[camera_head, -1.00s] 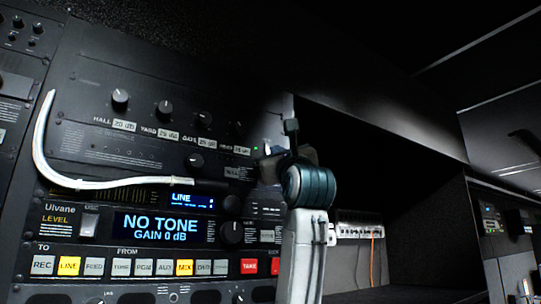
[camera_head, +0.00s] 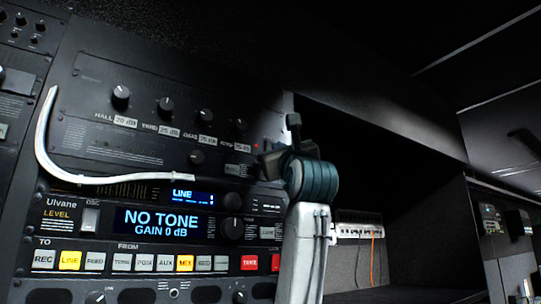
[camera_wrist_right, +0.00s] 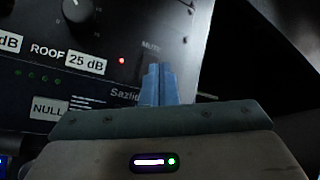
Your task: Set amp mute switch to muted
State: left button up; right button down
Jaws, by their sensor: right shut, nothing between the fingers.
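The amp panel (camera_head: 130,75) is a dark rack unit with a row of knobs and dB labels, at the left in the head view. In the wrist view its MUTE label (camera_wrist_right: 151,45) is at the panel's right part, and a red light (camera_wrist_right: 122,60) glows left of it. The light also shows red in the head view (camera_head: 256,146). My right gripper (camera_wrist_right: 158,72) is shut and empty, its fingertips just below the MUTE label. The mute switch itself is not clearly visible; the fingers hide that spot. In the head view my right gripper (camera_head: 268,163) is at the panel's right edge.
Below the amp is the Ulvane unit (camera_head: 160,222) with a NO TONE display and a row of buttons. A white curved tube (camera_head: 45,140) stands out in front of the panels. Right of the rack is a dark open recess (camera_head: 375,150).

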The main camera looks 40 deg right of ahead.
jog(key=shift+s+a, duration=0.1)
jog(key=shift+s, duration=0.1)
jog(key=shift+s, duration=0.1)
jog(key=s, duration=0.1)
jog(key=s+b, duration=0.1)
jog(key=s, duration=0.1)
jog(key=s+b, duration=0.1)
jog(key=shift+s+a+r, duration=0.25)
jog(key=shift+s+r, duration=0.1)
